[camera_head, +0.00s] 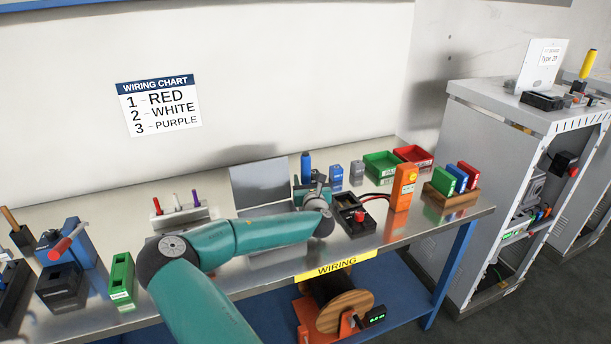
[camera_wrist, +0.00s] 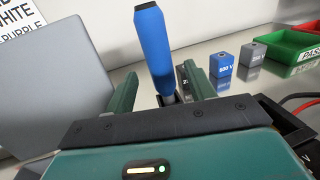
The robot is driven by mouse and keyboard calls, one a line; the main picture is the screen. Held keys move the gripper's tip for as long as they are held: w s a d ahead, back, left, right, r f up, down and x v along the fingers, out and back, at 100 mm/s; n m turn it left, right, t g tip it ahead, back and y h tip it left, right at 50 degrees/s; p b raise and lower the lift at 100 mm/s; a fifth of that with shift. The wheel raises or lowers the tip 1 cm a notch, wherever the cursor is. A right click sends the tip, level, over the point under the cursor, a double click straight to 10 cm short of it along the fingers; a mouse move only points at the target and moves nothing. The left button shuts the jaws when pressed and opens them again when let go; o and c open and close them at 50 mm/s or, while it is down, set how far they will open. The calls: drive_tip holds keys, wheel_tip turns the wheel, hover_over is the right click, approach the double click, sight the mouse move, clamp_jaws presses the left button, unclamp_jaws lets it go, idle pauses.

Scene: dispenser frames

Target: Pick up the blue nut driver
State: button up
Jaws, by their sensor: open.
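The blue nut driver (camera_wrist: 154,45) stands upright with its handle up, in the wrist view between the two fingers of my gripper (camera_wrist: 163,90). Its lower end is partly hidden by the gripper body. In the head view the blue handle (camera_head: 306,167) rises just behind my gripper (camera_head: 312,188) on the workbench. My gripper is open, with one teal finger on each side of the tool. I cannot tell whether either finger touches it.
A grey panel (camera_head: 262,182) stands just left of my gripper. Blue (camera_head: 336,178) and grey (camera_head: 357,172) blocks, green (camera_head: 381,166) and red (camera_head: 414,156) bins stand to the right.

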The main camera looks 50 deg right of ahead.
sight(306, 176)
drive_tip(key=x, duration=0.4)
drive_tip(key=shift+w+d+f, duration=0.15)
drive_tip(key=shift+d, duration=0.05)
clamp_jaws()
